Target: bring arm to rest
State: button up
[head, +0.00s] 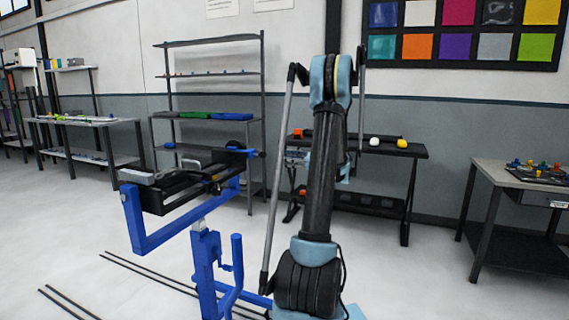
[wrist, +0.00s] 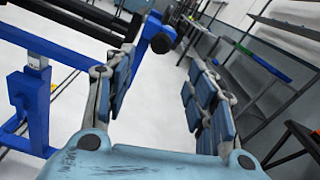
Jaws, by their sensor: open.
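My arm rises in the middle of the head view, with its dark upper link upright and a light blue joint at the top. The far side of the arm is hidden behind that link, and I cannot clearly make out the gripper there. In the wrist view my gripper (wrist: 163,80) is open, its two blue-padded fingers wide apart. Nothing is between the fingers except a view of the pale floor.
A blue stand (head: 207,262) with a black top part is left of my arm. A grey workbench (head: 490,172) is at right, a shelf rack (head: 262,100) at back left.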

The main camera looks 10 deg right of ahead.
jog(key=s+a+f+n+g+h, duration=0.1)
jog(key=s+a+n+g+h, duration=0.3)
jog(key=s+a, duration=0.6)
jog(key=s+a+f+n+g+h, duration=0.2)
jog(key=s+a+n, duration=0.45)
jog(key=s, duration=0.45)
jog(key=s+d+f+n+h, duration=0.1)
jog(key=s+f+n+h, duration=0.2)
jog(key=s, duration=0.6)
jog(key=s+d+f+n+g+h, duration=0.1)
jog(key=s+d+f+n+h, duration=0.1)
jog(key=s+f+n, duration=0.3)
jog(key=s+d+f+n+g+h, duration=0.1)
jog(key=s+f+n+h, duration=0.2)
jog(key=s, duration=0.9)
notch_tip(320, 180, down, 2)
jog(key=shift+s+d+f+n+h, duration=0.3)
jog(key=shift+s+d+n, duration=0.1)
jog(key=shift+n, duration=0.25)
jog(key=shift+w+f, duration=0.15)
jog(key=shift+w, duration=0.25)
